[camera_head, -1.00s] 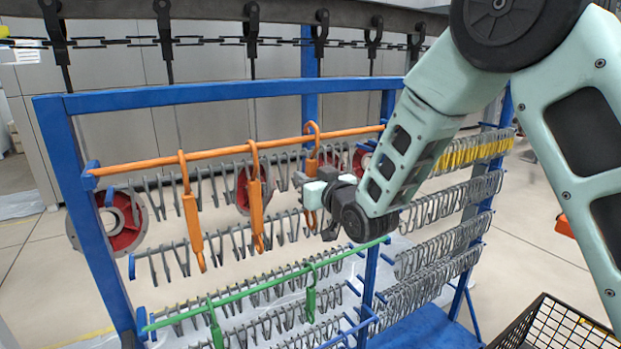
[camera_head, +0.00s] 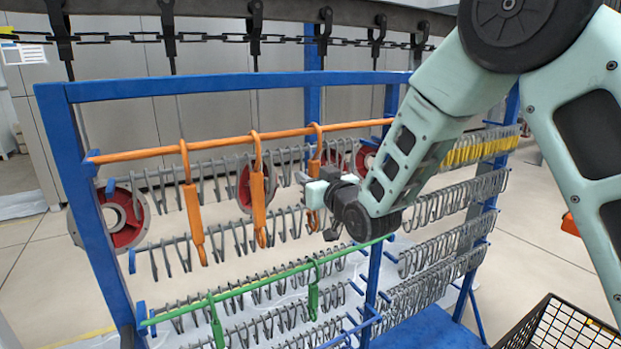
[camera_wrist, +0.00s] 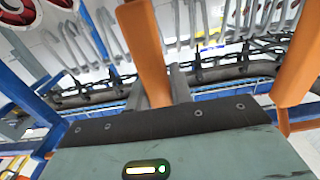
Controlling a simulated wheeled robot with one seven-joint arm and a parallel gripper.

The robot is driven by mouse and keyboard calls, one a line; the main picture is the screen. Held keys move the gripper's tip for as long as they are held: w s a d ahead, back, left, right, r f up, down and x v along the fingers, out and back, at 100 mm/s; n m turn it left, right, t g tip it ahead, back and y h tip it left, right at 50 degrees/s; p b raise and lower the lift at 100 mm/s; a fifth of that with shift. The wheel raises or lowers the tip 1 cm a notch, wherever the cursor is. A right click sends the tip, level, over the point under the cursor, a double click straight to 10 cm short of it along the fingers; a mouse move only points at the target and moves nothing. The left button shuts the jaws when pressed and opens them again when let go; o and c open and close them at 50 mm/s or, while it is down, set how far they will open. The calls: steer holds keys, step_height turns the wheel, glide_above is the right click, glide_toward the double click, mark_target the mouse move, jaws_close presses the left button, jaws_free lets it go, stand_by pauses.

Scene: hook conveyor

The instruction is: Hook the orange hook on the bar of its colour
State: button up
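An orange bar (camera_head: 222,145) runs across the upper part of the blue rack. Three orange hooks are at this bar: the left one (camera_head: 194,213) and the middle one (camera_head: 258,205) hang freely from it. The right orange hook (camera_head: 315,166) has its curved top over the bar, apparently resting on it. My gripper (camera_head: 314,192) is at the lower body of this right hook. In the wrist view, the orange hook (camera_wrist: 142,45) passes between the two grey fingers (camera_wrist: 160,90), which close around it. Part of the hook is hidden by the gripper.
A green bar (camera_head: 262,283) with green hooks lies below. Rows of grey hooks (camera_head: 450,200) and some yellow ones (camera_head: 478,149) hang to the right. A chain conveyor (camera_head: 290,41) runs above the rack. A black wire basket (camera_head: 560,335) stands at the lower right.

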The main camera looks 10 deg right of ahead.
steer(key=o, duration=0.4)
steer(key=b+v, duration=1.5)
steer(key=v, duration=0.2)
steer(key=shift+s, duration=0.15)
